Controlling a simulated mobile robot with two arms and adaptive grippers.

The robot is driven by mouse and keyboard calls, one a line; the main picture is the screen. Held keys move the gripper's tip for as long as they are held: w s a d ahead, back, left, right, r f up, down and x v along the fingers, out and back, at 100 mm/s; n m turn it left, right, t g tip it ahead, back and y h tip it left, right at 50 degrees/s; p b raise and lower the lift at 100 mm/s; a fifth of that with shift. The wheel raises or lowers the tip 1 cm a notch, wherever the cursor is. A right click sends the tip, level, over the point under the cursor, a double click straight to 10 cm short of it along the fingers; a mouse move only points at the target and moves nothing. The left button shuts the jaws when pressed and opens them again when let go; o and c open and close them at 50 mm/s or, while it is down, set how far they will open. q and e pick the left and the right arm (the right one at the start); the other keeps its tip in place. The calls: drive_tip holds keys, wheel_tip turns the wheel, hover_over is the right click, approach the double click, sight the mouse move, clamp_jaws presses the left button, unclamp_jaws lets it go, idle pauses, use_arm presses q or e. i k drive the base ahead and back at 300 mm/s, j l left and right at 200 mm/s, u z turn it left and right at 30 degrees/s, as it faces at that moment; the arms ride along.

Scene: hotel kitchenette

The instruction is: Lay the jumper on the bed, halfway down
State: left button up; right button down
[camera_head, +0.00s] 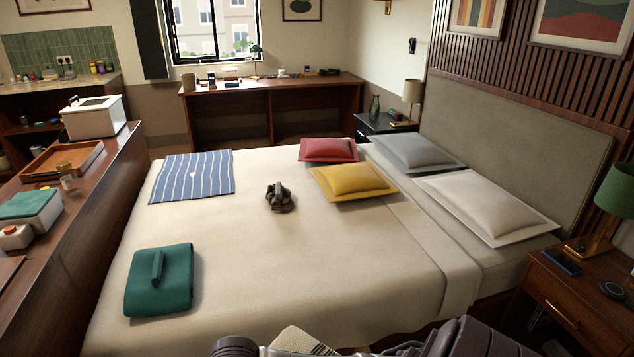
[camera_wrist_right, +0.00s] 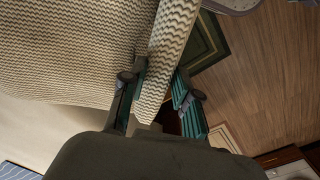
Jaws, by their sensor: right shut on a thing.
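The jumper is a cream and brown zigzag knit. It fills the upper left of the right wrist view (camera_wrist_right: 75,45), and a fold of it runs down between the fingers. My right gripper (camera_wrist_right: 160,95) is shut on that fold. In the head view only a small cream piece of the jumper (camera_head: 298,341) shows at the bottom edge, beside my dark arm parts. The bed (camera_head: 235,265) has a cream cover with a wide bare middle and front. My left gripper is not in view.
On the bed lie a folded teal cloth (camera_head: 160,282), a blue striped cloth (camera_head: 192,177), a small dark object (camera_head: 280,198), red (camera_head: 328,149) and yellow (camera_head: 353,180) cushions, and grey (camera_head: 417,152) and white (camera_head: 487,205) pillows. A nightstand (camera_head: 570,295) stands at right.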

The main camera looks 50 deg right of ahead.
sight(326, 260)
drive_tip(key=k+l, duration=0.15)
drive_tip(key=l, duration=0.25)
drive_tip(key=k+l+u, duration=0.1)
drive_tip(key=l, duration=0.35)
drive_tip(key=k+l+u, duration=0.1)
drive_tip(key=k+l, duration=0.15)
drive_tip(key=l, duration=0.15)
drive_tip(key=k+l, duration=0.2)
drive_tip(key=l, duration=0.2)
drive_tip(key=k+l+u, duration=0.1)
drive_tip(key=l, duration=0.3)
drive_tip(key=l+u, duration=0.15)
drive_tip(key=l, duration=0.65)
drive_tip(key=k+l+u, duration=0.15)
drive_tip(key=l, duration=0.6)
drive_tip(key=i+l, duration=0.15)
drive_tip(key=l, duration=0.25)
drive_tip(key=i+l, duration=0.2)
drive_tip(key=l, duration=0.2)
